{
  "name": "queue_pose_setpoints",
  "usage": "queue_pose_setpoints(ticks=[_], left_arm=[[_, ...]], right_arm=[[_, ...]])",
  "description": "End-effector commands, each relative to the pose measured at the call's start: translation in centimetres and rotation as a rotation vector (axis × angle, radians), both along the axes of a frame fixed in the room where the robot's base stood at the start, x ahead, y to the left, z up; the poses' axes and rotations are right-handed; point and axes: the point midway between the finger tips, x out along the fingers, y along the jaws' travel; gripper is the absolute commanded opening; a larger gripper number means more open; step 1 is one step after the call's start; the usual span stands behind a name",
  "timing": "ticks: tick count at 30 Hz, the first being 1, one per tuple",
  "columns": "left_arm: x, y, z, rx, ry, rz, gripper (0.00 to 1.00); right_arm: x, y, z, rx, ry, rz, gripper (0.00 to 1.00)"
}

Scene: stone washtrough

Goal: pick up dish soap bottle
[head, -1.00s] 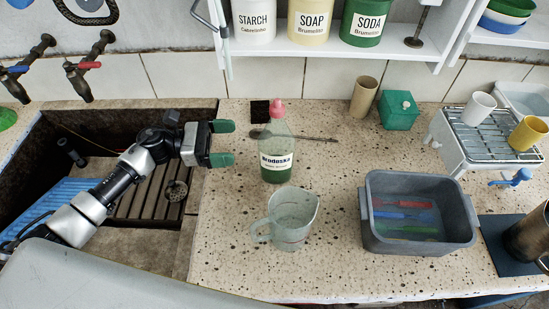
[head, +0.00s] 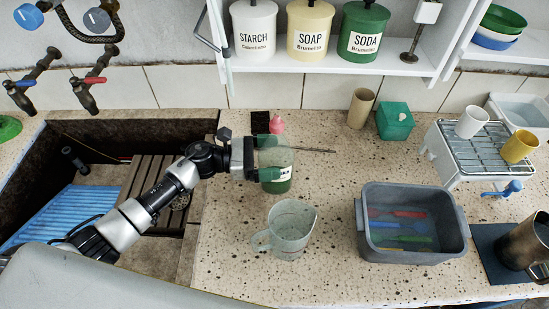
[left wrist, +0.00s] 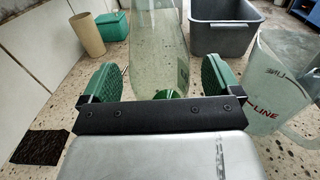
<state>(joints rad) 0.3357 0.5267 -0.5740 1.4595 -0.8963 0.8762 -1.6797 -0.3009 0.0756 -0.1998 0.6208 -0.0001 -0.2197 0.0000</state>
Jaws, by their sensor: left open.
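The dish soap bottle (head: 278,185) is clear with green liquid low inside and a pink cap. It stands upright on the speckled counter. My left gripper (head: 270,157) comes in from the left, its green finger pads at the bottle's body, covering part of the label. In the left wrist view, the bottle (left wrist: 158,45) stands between the two open fingers of my left gripper (left wrist: 160,80). I cannot tell whether either pad touches it. My right gripper is not in view.
A clear measuring jug (head: 291,230) stands just in front of the bottle. A grey basin (head: 370,243) with coloured items is to the right. A thin dark utensil (head: 315,151) lies behind the bottle. The sunken trough (head: 95,150) is left.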

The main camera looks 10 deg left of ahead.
Motion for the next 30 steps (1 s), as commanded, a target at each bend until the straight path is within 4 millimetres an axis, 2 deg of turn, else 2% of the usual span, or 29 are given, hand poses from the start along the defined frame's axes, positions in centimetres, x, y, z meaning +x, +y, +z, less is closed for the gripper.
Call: queue_pose_setpoints(ticks=[3, 9, 21, 30], left_arm=[[0.16, -0.63, -0.06, 0.001, 0.001, -0.001, 0.92], [0.15, -0.62, -0.15, 0.002, 0.001, -0.001, 0.92], [0.15, -0.59, -0.14, 0.001, 0.000, 0.000, 0.31], [0.18, -0.58, 0.11, 0.001, -0.002, -0.001, 0.30]], right_arm=[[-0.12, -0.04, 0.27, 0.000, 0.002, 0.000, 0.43], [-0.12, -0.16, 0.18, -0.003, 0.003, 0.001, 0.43], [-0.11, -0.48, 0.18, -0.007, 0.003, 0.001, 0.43], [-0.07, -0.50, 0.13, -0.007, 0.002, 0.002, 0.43]])
